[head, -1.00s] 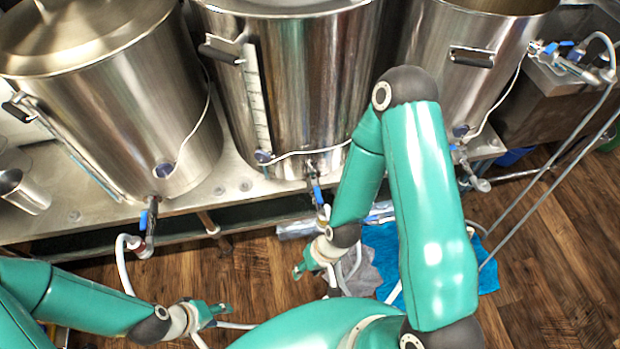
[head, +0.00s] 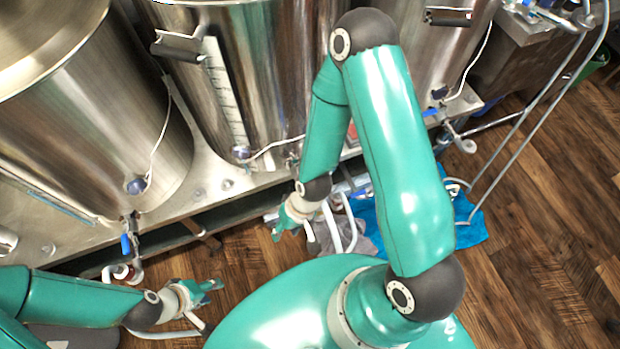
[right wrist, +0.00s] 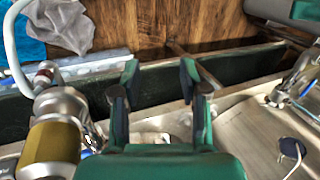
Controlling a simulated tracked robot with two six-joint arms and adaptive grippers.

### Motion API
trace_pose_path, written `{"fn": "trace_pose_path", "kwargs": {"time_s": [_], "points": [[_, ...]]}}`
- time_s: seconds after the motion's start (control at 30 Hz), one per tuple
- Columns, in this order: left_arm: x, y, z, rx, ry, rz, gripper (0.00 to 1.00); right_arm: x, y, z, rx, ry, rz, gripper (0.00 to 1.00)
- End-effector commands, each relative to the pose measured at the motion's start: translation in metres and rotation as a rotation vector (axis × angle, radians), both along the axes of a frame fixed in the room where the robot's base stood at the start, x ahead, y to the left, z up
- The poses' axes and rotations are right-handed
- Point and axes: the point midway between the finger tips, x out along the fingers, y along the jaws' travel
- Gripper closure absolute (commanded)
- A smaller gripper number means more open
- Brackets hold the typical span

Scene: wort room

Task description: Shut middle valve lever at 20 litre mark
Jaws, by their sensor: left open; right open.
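The middle steel kettle (head: 275,90) stands at top centre in the head view. Its sight gauge (head: 225,95) with a marked scale is on its front; the figures and the level are too small to read. The kettle's outlet is mostly behind my right arm, and its lever is hidden there. My right gripper (head: 284,218) is open and empty, below that outlet in the head view. In the right wrist view its open fingers (right wrist: 160,95) have nothing between them; a valve with a brass-coloured part (right wrist: 50,143) is left of them. My left gripper (head: 208,287) is open and empty at lower left.
The left kettle (head: 75,110) has a valve with a blue lever (head: 125,245). The right kettle (head: 420,60) stands behind my right arm. A grey cloth (right wrist: 62,25) and a blue cloth (head: 465,228) lie on the wooden floor (head: 540,190), with hoses around them.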

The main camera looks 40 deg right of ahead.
Motion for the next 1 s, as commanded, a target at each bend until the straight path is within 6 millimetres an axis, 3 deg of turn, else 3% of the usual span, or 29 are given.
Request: {"fn": "trace_pose_path", "kwargs": {"time_s": [0.17,0.33,0.5,0.7,0.83,1.0], "points": [[0.000,0.000,-0.037,0.000,0.001,0.000,0.56,0.047,-0.007,0.018,-0.007,-0.008,0.044,0.56],[0.000,0.000,-0.072,0.000,0.001,0.000,0.56,0.083,-0.038,0.070,-0.098,0.007,0.067,0.56],[0.000,0.000,-0.099,0.000,0.000,0.000,0.56,0.089,-0.078,0.133,-0.228,0.029,0.028,0.56],[0.000,0.000,-0.113,0.000,0.000,0.000,0.56,0.077,-0.110,0.182,-0.329,0.050,-0.037,0.56],[0.000,0.000,-0.115,0.000,0.000,0.000,0.56,0.072,-0.116,0.187,-0.349,0.061,-0.053,0.56],[0.000,0.000,-0.119,0.000,0.000,0.000,0.56,0.071,-0.117,0.168,-0.351,0.065,-0.052,0.56]]}}
